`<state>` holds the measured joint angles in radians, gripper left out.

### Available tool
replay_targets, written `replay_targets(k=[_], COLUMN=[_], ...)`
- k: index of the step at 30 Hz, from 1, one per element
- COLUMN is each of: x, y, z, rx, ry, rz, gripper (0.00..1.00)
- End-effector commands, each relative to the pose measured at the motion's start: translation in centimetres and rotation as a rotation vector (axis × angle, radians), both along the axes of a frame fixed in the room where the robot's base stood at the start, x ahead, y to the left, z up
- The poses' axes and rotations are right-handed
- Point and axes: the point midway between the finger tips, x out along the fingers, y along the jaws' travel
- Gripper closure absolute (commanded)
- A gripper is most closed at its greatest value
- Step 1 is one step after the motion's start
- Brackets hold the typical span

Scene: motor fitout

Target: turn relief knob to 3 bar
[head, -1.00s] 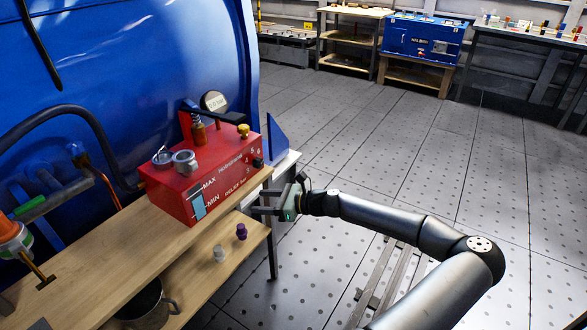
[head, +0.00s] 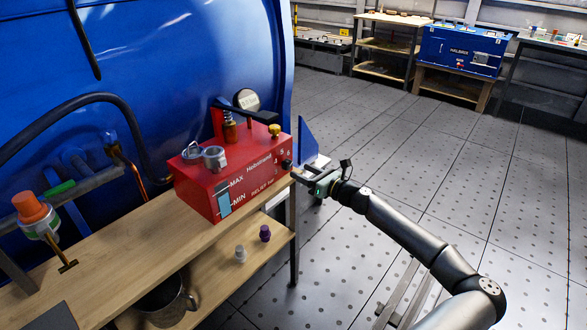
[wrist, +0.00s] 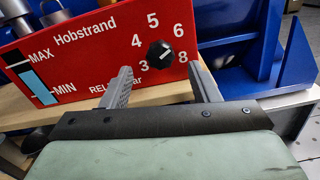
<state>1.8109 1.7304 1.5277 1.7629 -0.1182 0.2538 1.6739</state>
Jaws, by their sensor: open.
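The relief knob (head: 287,164) is a small black knob on the front of the red Hobstrand box (head: 205,190). In the wrist view the knob (wrist: 160,54) sits inside a printed scale of 3, 4, 5, 6 and 8. A pale mark on it seems to point to the upper right, roughly toward 6. My gripper (head: 303,174) is at the box's right end, close to the knob. In the wrist view my gripper (wrist: 159,69) is open, with one finger to each side of the knob and slightly below it. I see no contact.
The box stands on a wooden bench (head: 120,235) beside a blue tank (head: 180,60). A gauge (head: 247,99) and a dark lever rise above the box. Floor to the right is clear.

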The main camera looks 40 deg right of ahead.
Motion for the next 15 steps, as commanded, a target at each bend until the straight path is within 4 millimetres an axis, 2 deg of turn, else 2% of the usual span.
replay_targets(k=[1,6,15], x=[1.1,3.5,4.8], y=[0.3,0.8,1.0], z=[0.0,0.0,0.0], rx=[-0.002,-0.002,-0.002], ry=[-0.001,0.000,0.000], rz=[0.001,0.001,-0.001], gripper=[0.45,0.45,0.45])
